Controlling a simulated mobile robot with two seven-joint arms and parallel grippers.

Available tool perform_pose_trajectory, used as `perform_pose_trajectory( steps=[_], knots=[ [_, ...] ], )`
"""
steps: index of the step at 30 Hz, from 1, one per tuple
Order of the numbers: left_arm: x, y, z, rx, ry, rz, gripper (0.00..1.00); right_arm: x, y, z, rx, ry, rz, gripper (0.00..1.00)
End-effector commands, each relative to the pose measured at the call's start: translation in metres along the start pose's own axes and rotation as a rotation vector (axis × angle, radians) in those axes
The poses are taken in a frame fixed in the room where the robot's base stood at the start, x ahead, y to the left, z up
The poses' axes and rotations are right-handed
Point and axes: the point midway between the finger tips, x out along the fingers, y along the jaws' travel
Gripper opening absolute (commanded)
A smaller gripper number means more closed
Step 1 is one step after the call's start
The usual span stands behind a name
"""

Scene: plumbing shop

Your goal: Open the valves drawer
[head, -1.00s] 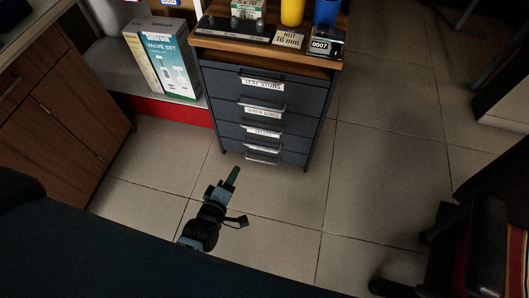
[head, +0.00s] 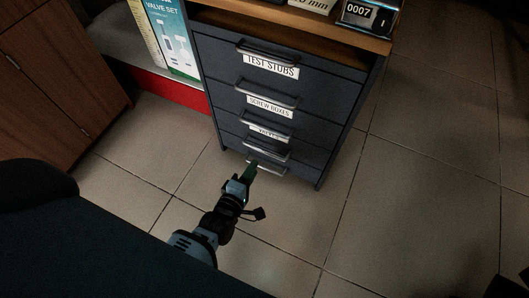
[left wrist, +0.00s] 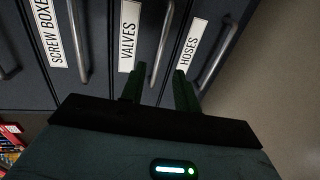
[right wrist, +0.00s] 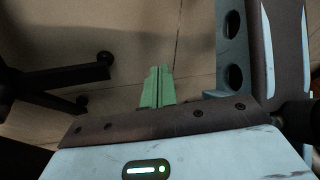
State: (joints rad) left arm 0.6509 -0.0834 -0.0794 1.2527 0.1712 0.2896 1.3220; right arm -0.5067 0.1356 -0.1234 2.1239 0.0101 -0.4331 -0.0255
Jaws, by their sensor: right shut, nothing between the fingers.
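The dark grey drawer cabinet (head: 335,110) stands ahead with all drawers closed. The VALVES label (head: 265,131) shows small between bar handles, and reads clearly in the left wrist view (left wrist: 129,35). My left gripper (head: 251,170) is at the lower drawer fronts. In the left wrist view its green fingers (left wrist: 159,85) are spread apart, one on each side of the bar handle (left wrist: 162,45) between the VALVES and HOSES labels. I cannot tell whether they touch it. My right gripper (right wrist: 157,88) is shut and empty, away from the cabinet, over the floor.
Other labels read TEST STUBS (head: 270,67), SCREW BOXES (head: 270,106) and HOSES (left wrist: 190,45). A valve set box (head: 175,38) stands on a low ledge with a red front (head: 175,92), left of the cabinet.

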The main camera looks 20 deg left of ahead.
Motion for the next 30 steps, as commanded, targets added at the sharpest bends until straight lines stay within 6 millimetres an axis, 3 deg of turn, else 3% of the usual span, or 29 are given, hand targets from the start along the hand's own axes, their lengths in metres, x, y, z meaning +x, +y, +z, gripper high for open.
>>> perform_pose_trajectory(
  steps=[9, 18, 30],
  knots=[
    [0.035, -0.001, 0.000, 0.000, 0.001, 0.002, 0.31, 0.012, 0.000, 0.015, 0.003, -0.028, -0.003, 0.00],
    [0.071, -0.001, 0.000, 0.000, 0.000, 0.000, 0.31, 0.027, 0.002, 0.011, 0.002, -0.014, -0.001, 0.00],
    [0.078, 0.000, 0.000, 0.001, 0.000, -0.001, 0.31, 0.029, 0.003, 0.003, 0.001, 0.003, 0.000, 0.00]
  ],
)
